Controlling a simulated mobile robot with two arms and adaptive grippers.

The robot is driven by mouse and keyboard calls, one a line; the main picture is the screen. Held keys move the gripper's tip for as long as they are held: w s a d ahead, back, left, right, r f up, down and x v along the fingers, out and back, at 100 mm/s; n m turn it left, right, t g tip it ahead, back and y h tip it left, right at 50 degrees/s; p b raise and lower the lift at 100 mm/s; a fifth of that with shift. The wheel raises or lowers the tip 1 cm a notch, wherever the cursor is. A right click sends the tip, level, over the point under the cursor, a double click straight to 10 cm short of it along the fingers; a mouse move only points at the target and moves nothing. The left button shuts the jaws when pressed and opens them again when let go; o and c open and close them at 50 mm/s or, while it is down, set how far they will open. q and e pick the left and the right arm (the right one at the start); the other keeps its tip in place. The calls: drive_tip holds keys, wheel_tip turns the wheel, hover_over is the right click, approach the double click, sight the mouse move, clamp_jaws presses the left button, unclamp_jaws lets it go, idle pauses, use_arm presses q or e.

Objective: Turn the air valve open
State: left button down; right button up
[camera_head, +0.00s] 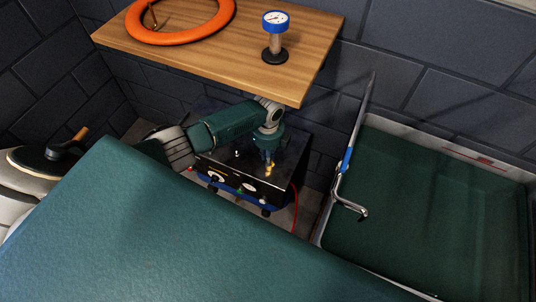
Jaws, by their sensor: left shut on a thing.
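My left arm reaches in from the left, and its left gripper (269,164) points down over the black unit. It is shut on a small yellow, brass-coloured part, which looks like the air valve (270,172). The fingers and wrist hide much of the valve, and its turn angle cannot be told. The valve sits near the right front of the top of a black box unit (228,174) with dials and knobs on its front and blue edging below. My right gripper is not in view.
A wooden shelf (220,45) overhangs behind my arm. It carries an orange ring (180,41) and a blue-rimmed gauge (276,22) on a stand. A red hose (294,208) hangs at the unit's right. A grey-walled bin (420,125) stands right, with a bent metal rod (346,204) at its edge.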

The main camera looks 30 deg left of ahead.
use_arm(q)
drive_tip(key=n+p, duration=0.1)
drive_tip(key=n, duration=0.3)
drive_tip(key=shift+r, duration=0.15)
drive_tip(key=shift+w+d+n+p, duration=0.1)
drive_tip(key=shift+n+p, duration=0.4)
drive_tip(key=shift+n, duration=1.3)
drive_tip(key=c, duration=1.7)
unclamp_jaws()
drive_tip(key=shift+o, duration=0.2)
wheel_tip(320, 180, up, 7)
drive_tip(key=shift+r, duration=0.2)
